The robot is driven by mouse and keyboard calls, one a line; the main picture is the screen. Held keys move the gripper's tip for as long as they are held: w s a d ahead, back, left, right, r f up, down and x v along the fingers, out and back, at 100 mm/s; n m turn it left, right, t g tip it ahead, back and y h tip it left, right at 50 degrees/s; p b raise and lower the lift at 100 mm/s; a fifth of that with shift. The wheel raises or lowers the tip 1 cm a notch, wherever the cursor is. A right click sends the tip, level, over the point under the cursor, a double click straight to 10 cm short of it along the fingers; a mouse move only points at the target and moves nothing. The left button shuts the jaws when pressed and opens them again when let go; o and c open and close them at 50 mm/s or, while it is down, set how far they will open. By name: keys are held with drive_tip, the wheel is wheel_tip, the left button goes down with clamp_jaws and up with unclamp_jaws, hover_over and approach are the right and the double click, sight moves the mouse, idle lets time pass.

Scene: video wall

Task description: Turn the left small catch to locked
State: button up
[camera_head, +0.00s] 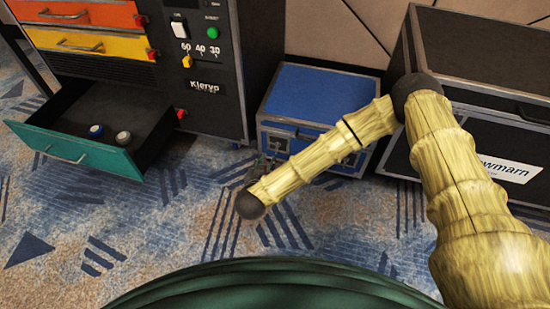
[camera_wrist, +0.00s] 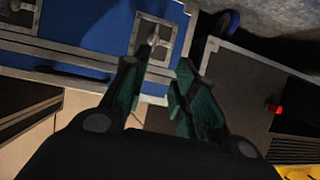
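A blue case (camera_head: 318,98) with metal edging stands on the carpet. Its left small catch (camera_head: 277,141) sits on a metal plate at the left of the front face. In the wrist view this catch (camera_wrist: 153,40) shows a small light knob or lever, just ahead of my fingertips; whether it is turned to locked I cannot tell. My gripper (camera_wrist: 162,66) has its two dark green fingers apart, with nothing seen between them. In the head view my gripper (camera_head: 262,168) is small and dark, near the case's lower left front. My arm hides much of the case front.
A black cabinet (camera_head: 225,120) stands close left of the case. Its teal drawer (camera_head: 75,150) is pulled out and holds two small round items. A large black case (camera_head: 480,55) stands at the right, partly behind my arm. Patterned carpet in front is clear.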

sight(277, 147)
drive_tip(key=w+d+f+b, duration=0.1)
drive_tip(key=w+f+b, duration=0.1)
drive_tip(key=w, duration=0.3)
drive_tip(key=w+d+f+h+b, duration=0.1)
drive_tip(key=w+d+f+b, duration=0.1)
drive_tip(key=w+b, duration=0.3)
drive_tip(key=shift+w+f+m+b, duration=0.3)
drive_tip(key=shift+w+f+m, duration=0.1)
drive_tip(key=shift+w+f, duration=0.25)
drive_tip(key=shift+c, duration=0.2)
clamp_jaws()
